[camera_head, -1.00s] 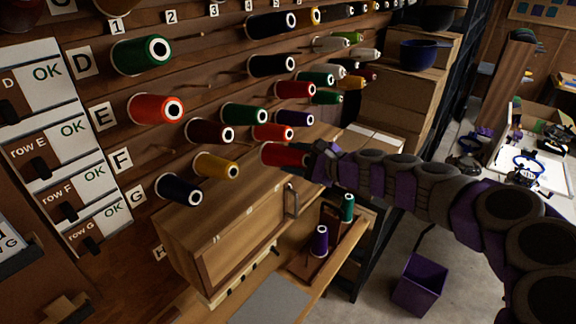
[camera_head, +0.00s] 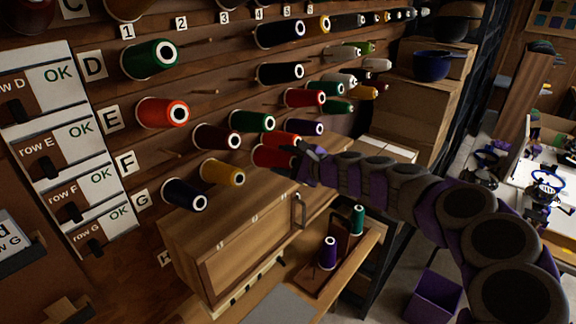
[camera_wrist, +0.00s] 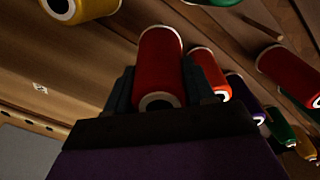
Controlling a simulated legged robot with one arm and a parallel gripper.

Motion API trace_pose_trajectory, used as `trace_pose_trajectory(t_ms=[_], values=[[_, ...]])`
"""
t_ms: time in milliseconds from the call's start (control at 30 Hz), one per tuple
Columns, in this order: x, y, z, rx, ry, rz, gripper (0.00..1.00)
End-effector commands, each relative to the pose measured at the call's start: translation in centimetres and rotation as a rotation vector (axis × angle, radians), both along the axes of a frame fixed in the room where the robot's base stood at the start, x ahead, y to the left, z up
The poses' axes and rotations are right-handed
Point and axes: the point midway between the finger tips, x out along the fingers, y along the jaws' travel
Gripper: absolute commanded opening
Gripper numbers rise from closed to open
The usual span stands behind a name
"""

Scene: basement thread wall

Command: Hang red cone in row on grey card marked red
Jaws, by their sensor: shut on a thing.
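My gripper (camera_head: 300,158) is shut on a red cone (camera_head: 273,157). In the wrist view the held red cone (camera_wrist: 160,65) lies between the two fingers, its white-ringed end towards the camera. In the head view it is at the lower part of the wall, just below another red cone (camera_head: 285,140) and right of a yellow cone (camera_head: 222,172). I cannot tell whether it touches a peg. An orange-red cone (camera_head: 162,112) hangs by letter E, and a red one (camera_head: 304,97) hangs further right. I cannot make out a grey card marked red.
A dark blue cone (camera_head: 183,195), a maroon cone (camera_head: 213,136) and a green cone (camera_head: 252,121) hang nearby. A wooden cabinet (camera_head: 235,250) juts out below. A tray (camera_head: 300,285) holds a purple cone and a green cone. Cards for rows D to G line the left.

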Motion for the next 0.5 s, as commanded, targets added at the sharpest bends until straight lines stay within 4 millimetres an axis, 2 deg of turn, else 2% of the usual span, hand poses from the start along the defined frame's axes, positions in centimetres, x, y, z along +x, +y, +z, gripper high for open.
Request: trace_pose_trajectory(t_ms=[233, 500], values=[[1.3, 2.5, -0.7, -0.003, 0.001, 0.003, 0.13], [2.6, 4.0, -1.1, -0.003, 0.002, 0.004, 0.13]])
